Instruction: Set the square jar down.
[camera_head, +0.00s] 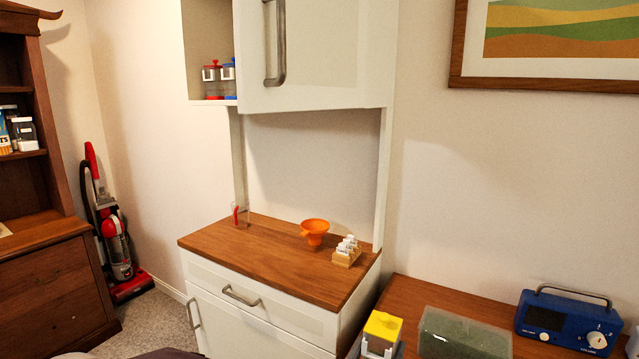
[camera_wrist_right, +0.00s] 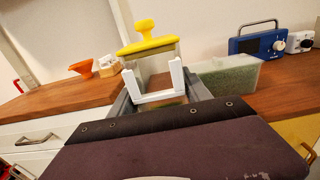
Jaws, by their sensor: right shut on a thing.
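The square jar (camera_wrist_right: 160,67) is clear with a yellow knobbed lid and has a white U-shaped piece on its near side. My right gripper (camera_wrist_right: 157,88) is shut on it, with grey fingers on either side, and the jar looks upright. In the head view the jar's yellow lid (camera_head: 383,326) shows at the bottom edge, in front of the low wooden table (camera_head: 420,292). Whether the jar's base touches a surface is hidden. My left gripper is not in view.
A clear box with green contents (camera_head: 463,335) stands close right of the jar, with a blue radio (camera_head: 568,320) beyond. The hutch counter (camera_head: 262,262) holds an orange funnel (camera_head: 314,231), a small rack of white-topped bottles (camera_head: 347,250) and a clear cup (camera_head: 241,216); its front is clear.

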